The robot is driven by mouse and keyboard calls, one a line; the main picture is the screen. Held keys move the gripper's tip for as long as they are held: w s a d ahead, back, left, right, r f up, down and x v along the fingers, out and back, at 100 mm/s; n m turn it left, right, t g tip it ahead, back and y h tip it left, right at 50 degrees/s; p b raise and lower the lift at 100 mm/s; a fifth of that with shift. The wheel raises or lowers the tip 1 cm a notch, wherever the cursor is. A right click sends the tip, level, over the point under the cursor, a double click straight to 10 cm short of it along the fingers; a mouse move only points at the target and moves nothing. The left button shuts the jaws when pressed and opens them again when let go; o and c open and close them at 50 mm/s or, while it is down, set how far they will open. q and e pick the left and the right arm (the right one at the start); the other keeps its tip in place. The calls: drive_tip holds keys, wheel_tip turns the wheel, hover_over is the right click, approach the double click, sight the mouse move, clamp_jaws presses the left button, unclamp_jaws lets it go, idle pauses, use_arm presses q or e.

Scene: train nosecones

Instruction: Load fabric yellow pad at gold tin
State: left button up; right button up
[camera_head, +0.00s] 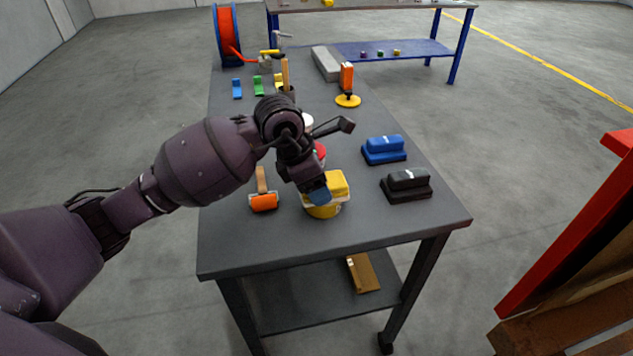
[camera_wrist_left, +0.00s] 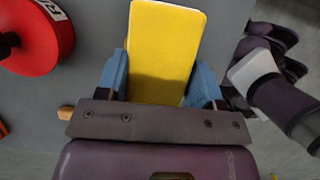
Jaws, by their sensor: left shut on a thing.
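The yellow pad (camera_head: 338,183), with a pale underside, is held by my left gripper (camera_head: 318,192) over the table's near part. The gold tin (camera_head: 323,212) is right below the pad, and the pad and gripper hide its top. I cannot tell whether the pad touches the tin. In the left wrist view the pad (camera_wrist_left: 165,45) sits between the two blue fingertips of my left gripper (camera_wrist_left: 162,80), which is shut on it. The tin cannot be made out there.
An orange roller (camera_head: 263,202) lies left of the tin. A blue block (camera_head: 384,150) and a black block (camera_head: 406,185) lie to the right. A red round item (camera_wrist_left: 35,35) is close by at upper left in the wrist view. The table's near left corner is clear.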

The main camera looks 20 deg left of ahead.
use_arm(q)
drive_tip(key=shift+r+p, duration=0.45)
drive_tip(key=shift+r, duration=0.5)
drive_tip(key=shift+r+p, duration=0.5)
drive_tip(key=shift+r, duration=0.6)
drive_tip(key=shift+r+p, duration=0.55)
drive_tip(key=shift+r, duration=0.85)
use_arm(e)
drive_tip(key=shift+t, duration=0.4)
drive_tip(key=r, duration=0.1)
drive_tip(key=w+r, duration=0.1)
drive_tip(key=r, duration=0.3)
drive_tip(key=shift+w+r, duration=0.15)
drive_tip(key=shift+w, duration=0.1)
drive_tip(key=shift+a, duration=0.1)
drive_tip(key=shift+s, duration=0.15)
